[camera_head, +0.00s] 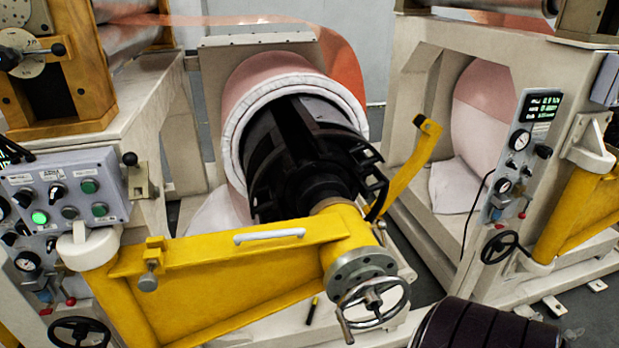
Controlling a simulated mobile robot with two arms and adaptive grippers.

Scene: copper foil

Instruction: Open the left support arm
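The left support arm (230,268) is a yellow beam hinged at a pale bracket on the left machine. It reaches across the front of the roll, and its right end meets the dark roll shaft (315,180). A white bar handle (269,236) sits on its top edge. A grey knob (148,277) is on its left part. A metal handwheel (374,303) is on its right end. A second yellow piece (412,170) stands behind that end; I cannot tell whether they touch. Neither of my grippers is in view.
A control panel (66,190) with buttons stands left of the arm. Another yellow arm (575,215) and a gauge panel (518,150) are on the right machine. A dark ribbed cylinder (480,326) fills the bottom right. A small dark tool (312,310) lies below the beam.

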